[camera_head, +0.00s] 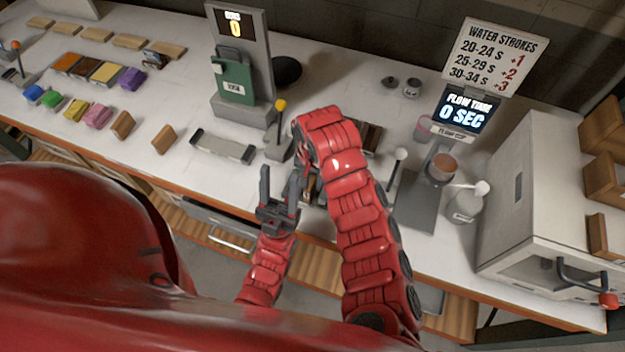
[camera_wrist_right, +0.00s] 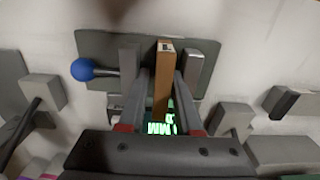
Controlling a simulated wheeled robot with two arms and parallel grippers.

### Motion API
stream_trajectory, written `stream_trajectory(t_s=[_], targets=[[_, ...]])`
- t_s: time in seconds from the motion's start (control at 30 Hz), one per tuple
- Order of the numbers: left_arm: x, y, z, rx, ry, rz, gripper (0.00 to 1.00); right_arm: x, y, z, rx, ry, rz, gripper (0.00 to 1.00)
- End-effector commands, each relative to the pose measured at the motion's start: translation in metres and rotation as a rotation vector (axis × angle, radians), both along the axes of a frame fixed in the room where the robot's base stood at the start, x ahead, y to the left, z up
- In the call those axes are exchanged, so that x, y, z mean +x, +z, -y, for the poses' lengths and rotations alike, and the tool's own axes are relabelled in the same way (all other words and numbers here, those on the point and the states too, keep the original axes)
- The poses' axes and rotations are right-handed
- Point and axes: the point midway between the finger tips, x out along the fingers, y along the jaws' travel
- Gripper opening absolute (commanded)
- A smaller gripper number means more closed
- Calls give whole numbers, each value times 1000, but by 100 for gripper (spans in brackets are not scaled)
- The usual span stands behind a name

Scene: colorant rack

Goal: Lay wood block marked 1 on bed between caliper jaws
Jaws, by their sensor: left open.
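In the right wrist view, an upright wood block (camera_wrist_right: 165,75) stands between my right gripper's fingers (camera_wrist_right: 164,80), which look closed on its sides. A small dark mark on its end is too small to read. The caliper's two grey jaws (camera_wrist_right: 130,64) (camera_wrist_right: 194,70) stand on either side of the block, over the grey-green bed (camera_wrist_right: 98,45). I cannot tell whether the block touches the bed. In the head view, my right arm mostly hides the caliper and right gripper. My left gripper (camera_head: 281,180) is open and empty, left of the right arm, near the counter's front edge.
A blue knob (camera_wrist_right: 82,69) sticks out left of the caliper. Green digits (camera_wrist_right: 160,128) glow near my right gripper. Several wood blocks (camera_head: 123,125) lie farther left.

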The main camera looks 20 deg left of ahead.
Motion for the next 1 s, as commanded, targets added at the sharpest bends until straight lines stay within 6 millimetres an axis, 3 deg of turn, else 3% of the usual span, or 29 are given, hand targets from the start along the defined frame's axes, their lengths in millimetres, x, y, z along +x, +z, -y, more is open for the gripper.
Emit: stream_trajectory(t_s=[0.27,0.43,0.57,0.9,1.0], targets=[[0,1,0,0,0,0,50,0,1,0,0,0,0,33],[0,-2,0,0,0,0,50,1,14,-1,3,0,1,33],[0,-6,0,0,0,0,50,1,40,-2,3,2,4,33],[0,15,0,0,0,0,50,-2,101,-2,3,2,-2,33],[0,31,0,0,0,0,50,0,118,0,-1,-1,0,33]])
